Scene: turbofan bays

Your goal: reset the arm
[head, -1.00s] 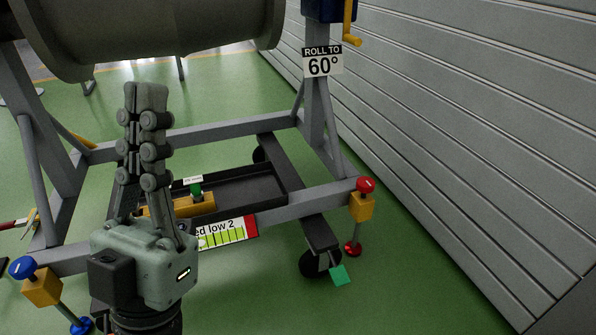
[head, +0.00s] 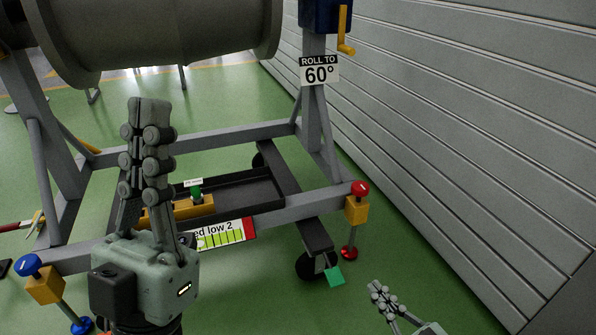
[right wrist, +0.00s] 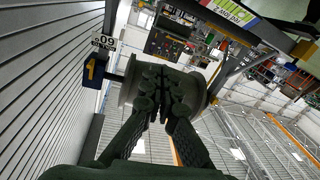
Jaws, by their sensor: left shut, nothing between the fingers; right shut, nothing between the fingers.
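My left gripper (head: 150,112) points up in the left half of the head view, in front of the stand, with its fingers together and nothing between them. My right gripper (head: 377,290) shows at the lower right of the head view, low over the green floor and right of the stand. In the right wrist view its fingers (right wrist: 163,78) are closed together and empty. Behind them in that view is a grey drum-shaped body (right wrist: 200,93).
A grey stand (head: 205,138) carries a large grey cylinder (head: 160,35). It has a "ROLL TO 60°" sign (head: 319,70), a yellow crank (head: 345,35), a black tray (head: 255,178), and red-knobbed (head: 359,188) and blue-knobbed (head: 28,266) jacks. A grey slatted wall (head: 450,120) closes the right side.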

